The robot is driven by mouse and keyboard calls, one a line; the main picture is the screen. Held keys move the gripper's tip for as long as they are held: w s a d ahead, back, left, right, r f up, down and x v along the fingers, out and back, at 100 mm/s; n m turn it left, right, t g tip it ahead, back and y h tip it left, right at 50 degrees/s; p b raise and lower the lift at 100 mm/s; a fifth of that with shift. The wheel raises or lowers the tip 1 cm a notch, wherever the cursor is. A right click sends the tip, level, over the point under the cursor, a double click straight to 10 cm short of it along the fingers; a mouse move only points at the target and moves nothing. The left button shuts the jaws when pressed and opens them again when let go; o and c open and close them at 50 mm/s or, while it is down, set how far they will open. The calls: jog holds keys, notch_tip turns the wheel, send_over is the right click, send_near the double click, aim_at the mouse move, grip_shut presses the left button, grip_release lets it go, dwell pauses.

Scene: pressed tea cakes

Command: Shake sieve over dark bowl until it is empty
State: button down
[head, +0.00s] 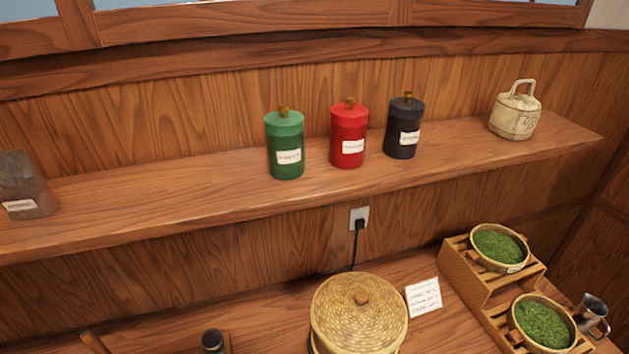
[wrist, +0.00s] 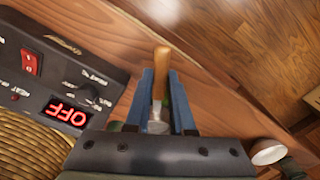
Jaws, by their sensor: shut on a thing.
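In the wrist view my gripper (wrist: 161,74) has its two blue fingers shut on a wooden handle (wrist: 160,58). A grey, metal-looking part (wrist: 157,124) shows between the fingers nearer the palm. The handle lies above or over a wooden surface; I cannot tell the gap. No sieve mesh shows, so I cannot tell whether this handle belongs to the sieve or whether anything is left in it. I cannot make out the dark bowl in either view. My gripper is not in the head view.
A black control box (wrist: 55,75) reading OFF stands left of my gripper, beside wickerwork (wrist: 30,145). The head view shows a lidded basket (head: 358,312), a stepped rack (head: 478,290) with bowls of green leaves, and a shelf (head: 130,205) with canisters.

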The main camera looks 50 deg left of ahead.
jog(key=shift+w, duration=0.1)
jog(key=shift+r+p, duration=2.25)
jog(key=shift+r, duration=0.25)
